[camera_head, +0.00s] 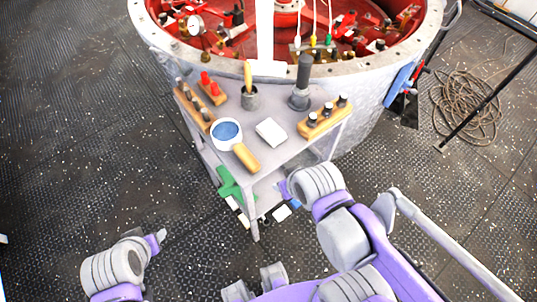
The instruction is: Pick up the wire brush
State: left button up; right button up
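I cannot pick out the wire brush for certain. A tool with a yellow wooden handle (248,75) stands upright in a small grey pot (250,98) at the back of the grey table (285,150); its lower end is hidden in the pot. My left gripper (160,238) is low at the left, apart from the table, with a pale fingertip showing. My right gripper (284,190) is by the table's front right side, mostly hidden by its own wrist. Neither gripper shows its finger gap, and I see nothing held.
The table also bears a round blue-faced tool with a wooden handle (227,132), a white block (271,131), a dark upright cylinder (302,80) and wooden racks (325,118). A large red-lined drum (360,75) stands behind. Coiled rope (466,105) lies right. Left floor is clear.

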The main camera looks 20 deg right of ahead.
aim_at(244, 156)
jog(key=k+l, duration=0.1)
jog(key=l, duration=0.35)
jog(key=k+l, duration=0.1)
jog(key=l, duration=0.35)
jog(key=k+l, duration=0.1)
jog(key=l, duration=0.35)
jog(key=k+l, duration=0.1)
jog(key=l, duration=0.8)
jog(key=k, duration=0.05)
